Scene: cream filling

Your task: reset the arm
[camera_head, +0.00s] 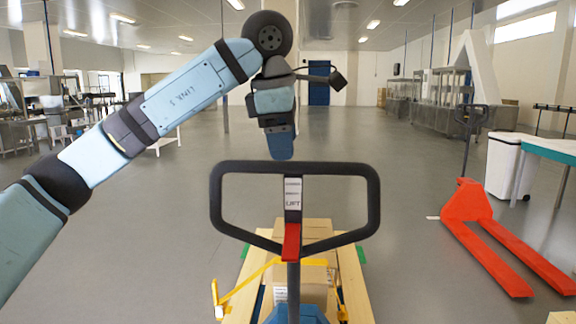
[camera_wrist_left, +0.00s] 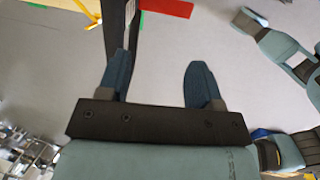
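My left arm (camera_head: 165,100) comes in from the left in the head view and bends down at its dark wrist joint. My left gripper (camera_head: 281,147) points down just above the black handle (camera_head: 372,200) of a lift. In the left wrist view, the left gripper (camera_wrist_left: 158,72) has its two blue fingers spread apart with bare floor between them. The dark handle bar (camera_wrist_left: 118,25) shows beside the left finger there; whether they touch I cannot tell.
Below the handle is a wooden pallet (camera_head: 350,285) with a cardboard box (camera_head: 313,287) and yellow bars (camera_head: 245,284). A red pallet jack (camera_head: 490,235) stands at the right, near a white bin (camera_head: 503,165) and a table (camera_head: 550,147). Grey floor (camera_head: 140,240) lies open at the left.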

